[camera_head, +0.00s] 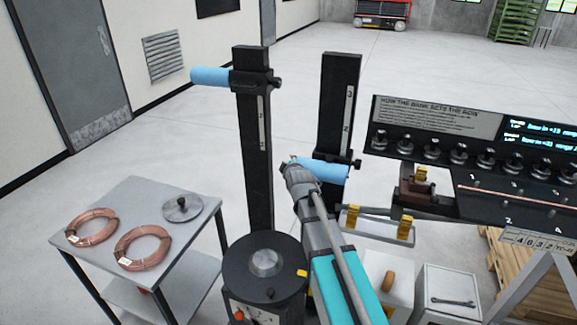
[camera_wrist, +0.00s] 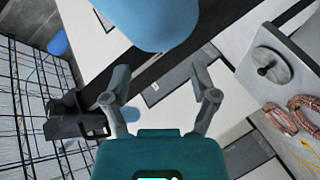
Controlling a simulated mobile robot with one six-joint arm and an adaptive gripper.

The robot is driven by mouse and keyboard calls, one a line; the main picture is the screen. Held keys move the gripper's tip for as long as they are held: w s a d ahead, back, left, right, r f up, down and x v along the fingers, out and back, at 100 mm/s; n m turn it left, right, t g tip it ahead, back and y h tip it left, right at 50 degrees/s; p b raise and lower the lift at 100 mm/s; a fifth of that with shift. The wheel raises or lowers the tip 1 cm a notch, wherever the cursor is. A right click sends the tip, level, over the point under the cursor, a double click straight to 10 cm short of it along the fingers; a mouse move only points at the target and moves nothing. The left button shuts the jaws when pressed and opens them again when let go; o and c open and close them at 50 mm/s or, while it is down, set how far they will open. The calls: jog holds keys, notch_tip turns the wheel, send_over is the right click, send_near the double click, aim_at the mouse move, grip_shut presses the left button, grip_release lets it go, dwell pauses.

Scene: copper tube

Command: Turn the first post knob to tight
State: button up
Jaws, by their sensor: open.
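In the head view a black post (camera_head: 253,150) stands left of centre, with a blue roller (camera_head: 210,77) and a dark knob (camera_head: 275,83) near its top. A second black post (camera_head: 338,100) stands to the right, with a lower blue roller (camera_head: 325,169) and a small dark knob (camera_head: 357,164). My gripper (camera_head: 292,163) overlaps the left end of the lower roller, below the left post's knob. In the wrist view my gripper (camera_wrist: 160,72) is open, with nothing between its fingers. A large blue cylinder (camera_wrist: 150,20) is close ahead; I cannot tell which roller it is.
A grey table (camera_head: 140,215) with copper coils (camera_head: 143,247) and a metal disc (camera_head: 182,208) stands left. A round black drum (camera_head: 265,272) stands in front of the left post. A panel (camera_head: 460,150) with several knobs fills the right.

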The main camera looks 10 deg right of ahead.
dwell(0.3)
jog(key=s+f+m+g, duration=0.4)
jog(key=s, duration=0.6)
jog(key=s+f+m+g, duration=0.4)
jog(key=s+g, duration=0.1)
jog(key=s, duration=0.5)
jog(key=s+f+m+g, duration=0.4)
jog(key=s+g, duration=0.1)
jog(key=s, duration=0.5)
jog(key=shift+s+d+f, duration=0.25)
jog(key=shift+d, duration=0.1)
